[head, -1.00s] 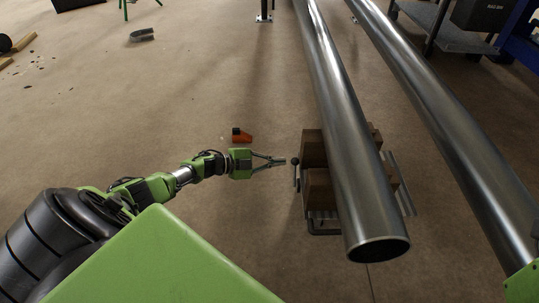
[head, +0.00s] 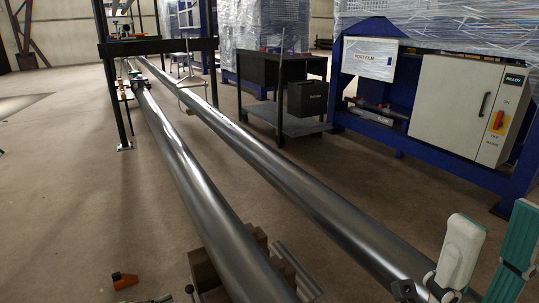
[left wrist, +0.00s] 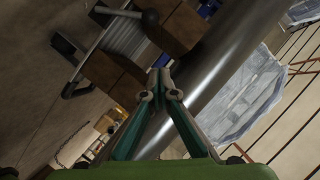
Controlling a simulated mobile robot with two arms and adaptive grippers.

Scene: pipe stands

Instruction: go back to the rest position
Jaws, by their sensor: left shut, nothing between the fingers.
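My left gripper (left wrist: 160,82) is shut and empty in the left wrist view, its fingertips together. The near metal pipe (left wrist: 215,70) and its wooden blocks (left wrist: 180,30) show beyond the fingertips. A white and teal part, which looks like my right gripper (head: 460,255), shows at the bottom right, close to the camera and partly cut off.
The near pipe (head: 190,185) and the far pipe (head: 300,190) run away side by side. Wooden blocks (head: 205,270) support the near one. An orange object (head: 124,281) lies on the floor. A cart (head: 290,125) and an electrical cabinet (head: 465,105) stand right. The left floor is mostly clear.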

